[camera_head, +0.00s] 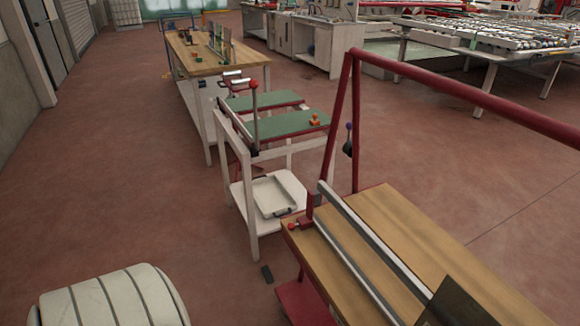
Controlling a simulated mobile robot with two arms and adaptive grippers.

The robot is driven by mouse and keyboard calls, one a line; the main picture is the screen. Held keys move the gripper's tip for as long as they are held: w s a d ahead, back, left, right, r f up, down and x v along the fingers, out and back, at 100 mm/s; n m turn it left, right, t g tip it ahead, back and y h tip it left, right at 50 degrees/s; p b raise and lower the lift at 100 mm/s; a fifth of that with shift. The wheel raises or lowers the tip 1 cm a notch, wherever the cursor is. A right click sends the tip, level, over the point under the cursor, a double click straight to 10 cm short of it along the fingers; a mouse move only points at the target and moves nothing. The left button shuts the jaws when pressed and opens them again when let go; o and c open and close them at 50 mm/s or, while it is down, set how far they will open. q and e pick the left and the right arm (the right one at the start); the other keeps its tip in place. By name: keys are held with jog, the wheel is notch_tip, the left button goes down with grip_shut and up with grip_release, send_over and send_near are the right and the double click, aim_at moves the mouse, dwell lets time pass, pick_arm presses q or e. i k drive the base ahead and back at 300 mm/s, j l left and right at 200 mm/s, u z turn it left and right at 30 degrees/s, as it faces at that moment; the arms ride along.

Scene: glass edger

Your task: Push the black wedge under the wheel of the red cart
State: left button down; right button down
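The small black wedge (266,273) lies on the red-brown floor, just left of the red cart and apart from it. The red cart (351,120) stands at the right, with a red tube frame and a wooden top (400,212). A low red part of the cart (300,303) shows under the top's left edge. I cannot make out any wheel; the top and the picture's lower edge hide that area. Neither of my grippers is in view.
A white stand (252,215) with green pads and a lower shelf is close behind the wedge. A wooden workbench (205,62) stands farther back. Roller tables (500,50) are at the back right.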

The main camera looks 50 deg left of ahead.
aim_at(267, 274)
jog(key=j+z, duration=0.15)
jog(key=j, duration=0.7)
jog(key=j+z, duration=0.1)
jog(key=j, duration=0.75)
jog(key=k+j+z, duration=0.15)
jog(key=j, duration=0.7)
